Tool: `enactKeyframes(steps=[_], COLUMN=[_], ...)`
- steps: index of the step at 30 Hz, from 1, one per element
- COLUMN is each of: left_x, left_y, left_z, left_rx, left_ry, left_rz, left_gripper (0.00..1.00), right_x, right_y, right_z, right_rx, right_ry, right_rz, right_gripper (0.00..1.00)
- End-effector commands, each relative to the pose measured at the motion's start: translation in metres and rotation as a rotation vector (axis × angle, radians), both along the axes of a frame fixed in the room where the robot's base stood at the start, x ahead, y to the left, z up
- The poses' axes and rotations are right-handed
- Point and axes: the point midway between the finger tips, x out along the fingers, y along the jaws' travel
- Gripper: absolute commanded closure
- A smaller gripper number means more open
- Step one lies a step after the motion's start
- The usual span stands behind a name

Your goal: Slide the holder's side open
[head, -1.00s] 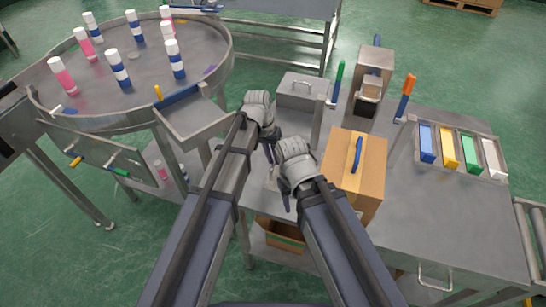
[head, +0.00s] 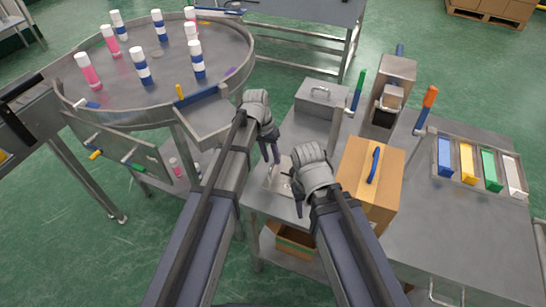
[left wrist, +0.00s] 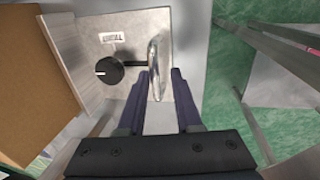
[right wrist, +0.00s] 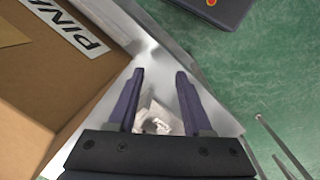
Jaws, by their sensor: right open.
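The holder appears to be the small metal plate (head: 280,176) on the table between my grippers. In the left wrist view it is a plate (left wrist: 118,33) with a black knob (left wrist: 109,70), a dark rod and an upright shiny metal piece (left wrist: 155,68). My right gripper (head: 294,196) is open at the plate's right side. Its fingertips (right wrist: 160,75) stand apart, with a blurred pale metal part (right wrist: 157,118) between the fingers.
A lidded metal box (head: 321,97) and a press-like machine (head: 390,95) are behind. Coloured bins (head: 467,160) lie right. A round table (head: 150,70) with several bottles stands left.

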Motion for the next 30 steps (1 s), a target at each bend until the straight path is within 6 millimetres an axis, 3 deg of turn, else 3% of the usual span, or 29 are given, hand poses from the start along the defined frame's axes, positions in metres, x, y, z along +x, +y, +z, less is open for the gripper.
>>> enactKeyframes(steps=[3,16,30], left_x=[0.000,0.000,0.003], left_y=[-0.001,-0.001,0.010], left_z=[0.000,0.008,0.065], left_rx=[-0.001,-0.004,-0.002], left_ry=[0.000,0.001,0.001], left_rz=[0.000,-0.001,0.001], left_gripper=[0.54,0.54,0.54], right_x=[0.000,0.000,0.000], right_y=[0.000,0.000,0.000], right_z=[0.000,0.008,0.065], right_rx=[0.000,0.000,0.000], right_ry=[0.000,0.000,0.000], right_rz=[0.000,0.000,0.000], right_gripper=[0.50,0.50,0.50])
